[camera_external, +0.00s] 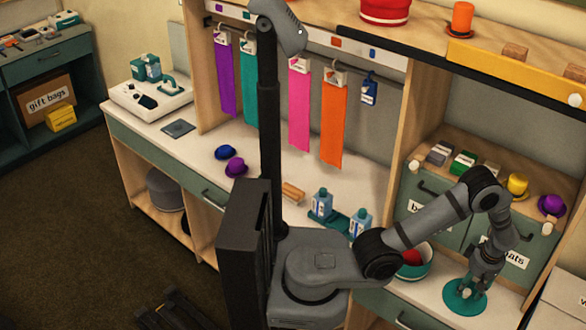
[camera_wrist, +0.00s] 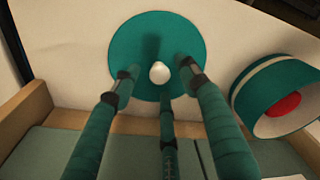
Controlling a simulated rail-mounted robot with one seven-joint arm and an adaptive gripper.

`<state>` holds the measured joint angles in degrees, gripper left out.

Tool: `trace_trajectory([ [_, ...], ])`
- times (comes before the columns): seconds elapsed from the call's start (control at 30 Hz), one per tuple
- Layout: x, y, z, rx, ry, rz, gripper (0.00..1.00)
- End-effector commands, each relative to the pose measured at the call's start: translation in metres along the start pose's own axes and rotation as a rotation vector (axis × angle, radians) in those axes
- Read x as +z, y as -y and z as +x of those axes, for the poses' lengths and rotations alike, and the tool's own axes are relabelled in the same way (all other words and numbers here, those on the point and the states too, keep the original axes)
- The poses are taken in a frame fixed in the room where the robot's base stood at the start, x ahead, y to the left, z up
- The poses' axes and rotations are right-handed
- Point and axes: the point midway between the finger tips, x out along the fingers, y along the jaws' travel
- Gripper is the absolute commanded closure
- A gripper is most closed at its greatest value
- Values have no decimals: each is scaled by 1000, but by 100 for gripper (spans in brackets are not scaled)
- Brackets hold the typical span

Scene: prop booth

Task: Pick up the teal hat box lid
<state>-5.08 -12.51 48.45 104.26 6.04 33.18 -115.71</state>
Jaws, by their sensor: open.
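The teal hat box lid (camera_external: 463,297) is a flat round disc lying on the white counter at the right in the external view. In the wrist view the lid (camera_wrist: 135,45) fills the top middle, with a round white knob (camera_wrist: 159,72) at its centre. My gripper (camera_external: 470,288) is right above the lid, pointing down. In the wrist view its teal fingers (camera_wrist: 158,82) are spread around the knob with gaps between, so it is open and empty. I cannot tell whether the fingertips touch the lid.
The teal and white hat box (camera_wrist: 262,95) with a red thing (camera_wrist: 284,105) inside stands right of the lid in the wrist view. A wooden edge (camera_wrist: 27,112) and green drawer fronts are close by. Blue bottles (camera_external: 321,204) stand further left on the counter. A purple hat (camera_external: 551,205) sits above.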

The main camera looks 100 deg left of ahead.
Motion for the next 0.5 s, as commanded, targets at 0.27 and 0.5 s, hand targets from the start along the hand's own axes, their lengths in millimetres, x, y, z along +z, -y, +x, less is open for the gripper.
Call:
trace_trajectory([
  [0.27, 0, 0, 8, 1, 0, 1, 56],
  [0.5, 0, 0, 8, 1, 0, 1, 67],
])
